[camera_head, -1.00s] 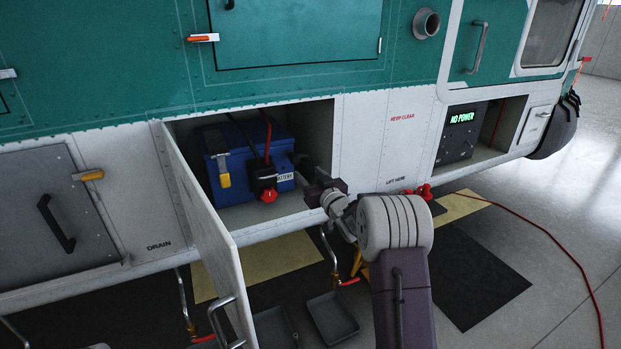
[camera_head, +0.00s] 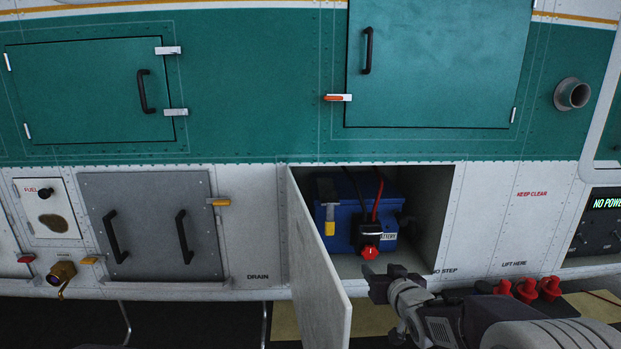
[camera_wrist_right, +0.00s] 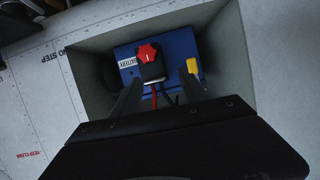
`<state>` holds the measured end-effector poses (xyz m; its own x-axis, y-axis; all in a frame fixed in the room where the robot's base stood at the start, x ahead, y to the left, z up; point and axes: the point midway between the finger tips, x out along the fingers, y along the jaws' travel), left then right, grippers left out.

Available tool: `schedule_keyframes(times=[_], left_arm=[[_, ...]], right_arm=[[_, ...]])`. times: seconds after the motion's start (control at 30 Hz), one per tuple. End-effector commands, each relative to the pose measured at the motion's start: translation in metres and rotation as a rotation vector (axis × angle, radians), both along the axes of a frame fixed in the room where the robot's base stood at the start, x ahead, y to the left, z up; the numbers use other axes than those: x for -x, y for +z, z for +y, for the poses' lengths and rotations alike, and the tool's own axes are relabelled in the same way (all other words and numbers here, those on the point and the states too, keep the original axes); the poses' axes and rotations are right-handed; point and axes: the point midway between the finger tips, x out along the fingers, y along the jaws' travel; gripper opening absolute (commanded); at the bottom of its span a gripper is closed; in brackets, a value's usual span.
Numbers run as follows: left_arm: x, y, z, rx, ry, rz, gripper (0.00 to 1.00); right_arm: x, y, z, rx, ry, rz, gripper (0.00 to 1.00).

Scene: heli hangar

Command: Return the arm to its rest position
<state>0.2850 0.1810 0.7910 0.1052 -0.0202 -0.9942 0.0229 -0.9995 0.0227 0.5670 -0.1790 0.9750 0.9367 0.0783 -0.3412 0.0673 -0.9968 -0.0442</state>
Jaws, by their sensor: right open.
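My right gripper (camera_head: 378,283) is in front of the lower edge of the open battery bay, its arm coming in from the lower right. It is open, and nothing shows between its fingers. In the right wrist view my right gripper (camera_wrist_right: 160,95) points toward the bay, with the blue battery (camera_wrist_right: 182,50) beyond the fingers. The battery (camera_head: 340,218) sits in the bay with a black connector and a red knob (camera_head: 369,253) on its front, and a yellow-handled latch at its left. My left gripper is not in view.
The bay's white door (camera_head: 318,270) hangs open, sticking out just left of my right gripper. Red plugs (camera_head: 526,290) show behind my right arm. A panel reading "NO POWER" (camera_head: 603,220) is at the far right. A grey hatch (camera_head: 148,220) is at left.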

Motion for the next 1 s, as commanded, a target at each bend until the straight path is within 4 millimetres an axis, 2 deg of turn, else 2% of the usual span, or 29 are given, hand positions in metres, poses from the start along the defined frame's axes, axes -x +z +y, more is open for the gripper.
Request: schedule_keyframes(times=[0.1,0.2,0.3,0.4,0.5,0.53,0.57,0.6,0.8,0.9,1.0], left_arm=[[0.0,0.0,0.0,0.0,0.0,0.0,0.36],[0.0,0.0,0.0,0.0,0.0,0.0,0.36],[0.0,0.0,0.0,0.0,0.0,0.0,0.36],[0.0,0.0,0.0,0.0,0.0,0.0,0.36],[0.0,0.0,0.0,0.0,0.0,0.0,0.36],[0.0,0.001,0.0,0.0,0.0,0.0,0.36],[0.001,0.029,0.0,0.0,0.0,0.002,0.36],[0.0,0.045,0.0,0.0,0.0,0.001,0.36],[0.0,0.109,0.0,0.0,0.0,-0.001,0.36],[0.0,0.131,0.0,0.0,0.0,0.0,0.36],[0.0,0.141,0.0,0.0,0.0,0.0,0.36]], right_arm=[[0.064,-0.062,0.004,0.015,-0.035,0.278,0.52],[0.121,-0.107,0.004,0.025,-0.058,0.504,0.52],[0.174,-0.141,0.001,0.03,-0.073,0.703,0.52],[0.225,-0.167,0.0,0.03,-0.08,0.891,0.52],[0.276,-0.183,0.003,0.033,-0.066,1.084,0.52],[0.289,-0.182,0.003,0.052,-0.04,1.14,0.52],[0.284,-0.154,0.003,0.05,-0.044,1.124,0.52],[0.283,-0.137,0.003,0.05,-0.045,1.119,0.52],[0.283,-0.074,0.003,0.05,-0.046,1.118,0.52],[0.283,-0.052,0.003,0.05,-0.046,1.117,0.52],[0.283,-0.041,0.003,0.05,-0.046,1.117,0.52]])
